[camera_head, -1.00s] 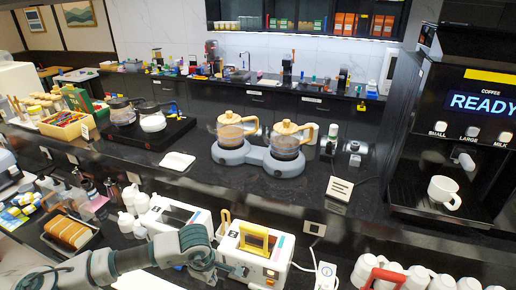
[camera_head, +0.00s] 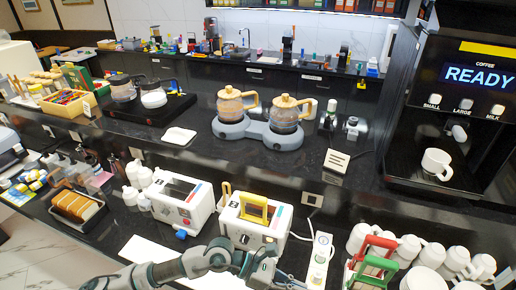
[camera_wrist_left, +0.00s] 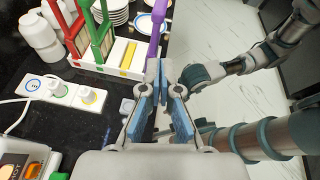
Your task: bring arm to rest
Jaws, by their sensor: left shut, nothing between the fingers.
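My left arm comes in along the bottom of the head view. Its gripper (camera_head: 288,282) is at the bottom edge, right of the yellow-handled toaster, partly cut off. In the left wrist view the gripper (camera_wrist_left: 160,72) has its blue-padded fingers shut with nothing between them. It is over the counter's front edge, with white floor to the right. Grey and teal links of my own arms (camera_wrist_left: 275,50) show at the right of the wrist view. My right gripper cannot be made out in either view.
A toaster with a yellow handle (camera_head: 253,212) and a power strip (camera_head: 319,260) stand near the gripper. Red and green handled holders (camera_head: 372,262) and white mugs (camera_head: 410,248) are to the right. A purple handle (camera_wrist_left: 158,28) lies just beyond the fingertips. The floor (camera_wrist_left: 220,20) is clear.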

